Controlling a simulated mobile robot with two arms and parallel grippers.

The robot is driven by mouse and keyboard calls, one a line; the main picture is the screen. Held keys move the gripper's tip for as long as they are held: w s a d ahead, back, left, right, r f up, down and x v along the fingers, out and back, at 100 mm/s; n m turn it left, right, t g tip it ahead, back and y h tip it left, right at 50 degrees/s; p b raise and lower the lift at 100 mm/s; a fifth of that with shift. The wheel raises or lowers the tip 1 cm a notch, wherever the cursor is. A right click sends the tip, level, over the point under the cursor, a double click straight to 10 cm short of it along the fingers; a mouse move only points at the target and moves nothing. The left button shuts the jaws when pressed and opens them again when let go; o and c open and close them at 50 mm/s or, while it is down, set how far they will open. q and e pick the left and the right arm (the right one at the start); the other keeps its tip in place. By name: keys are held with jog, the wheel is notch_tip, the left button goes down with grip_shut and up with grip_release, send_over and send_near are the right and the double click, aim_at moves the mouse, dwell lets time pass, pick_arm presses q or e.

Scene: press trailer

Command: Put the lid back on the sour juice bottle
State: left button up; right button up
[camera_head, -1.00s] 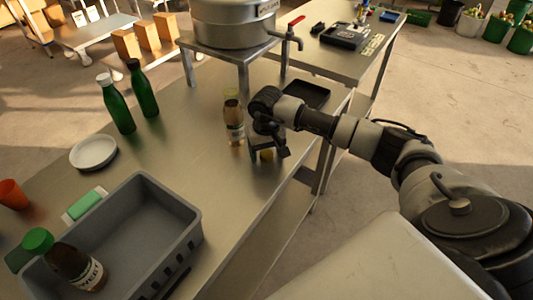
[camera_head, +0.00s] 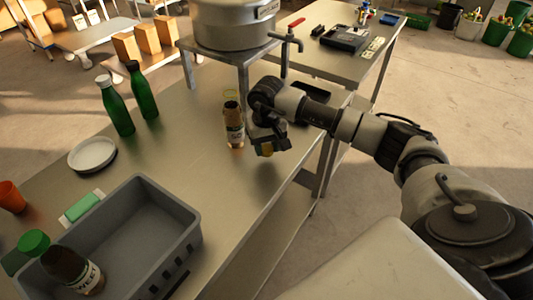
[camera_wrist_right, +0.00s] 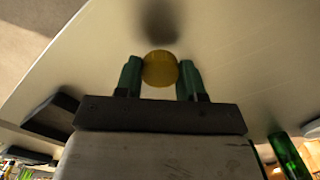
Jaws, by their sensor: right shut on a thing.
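The yellow lid (camera_wrist_right: 160,66) is held between the two green fingertips of my right gripper (camera_wrist_right: 160,78) in the right wrist view. In the head view my right gripper (camera_head: 268,143) points down and holds the lid (camera_head: 266,150) above the steel table, just right of the juice bottle. That bottle (camera_head: 235,130) stands upright and brownish with a pale label, its top without a lid. I cannot read its label. The lid is apart from the bottle. My left gripper is not in view.
Green bottles (camera_head: 117,108) and a white plate (camera_head: 92,154) stand at the left. A steel pot (camera_head: 234,22) rests on a stand behind the juice bottle. The table between crate and bottle is clear.

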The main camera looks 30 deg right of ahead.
jog(key=s+d+r+b, duration=0.2)
jog(key=s+d+r, duration=0.4)
jog(key=s+r, duration=0.2)
jog(key=shift+s+b, duration=0.4)
jog(key=shift+s, duration=0.65)
jog(key=s+a+f+n, duration=0.1)
jog(key=a+f, duration=0.1)
jog(key=a, duration=0.4)
jog(key=s+a+f+n, duration=0.1)
jog(key=s+a+f, duration=0.1)
jog(key=a, duration=0.5)
jog(key=s+a+f+n, duration=0.1)
jog(key=a+f, duration=0.2)
jog(key=a, duration=0.3)
jog(key=shift+s+a+f, duration=0.15)
jog(key=shift+s+a, duration=0.05)
jog(key=shift+s, duration=0.2)
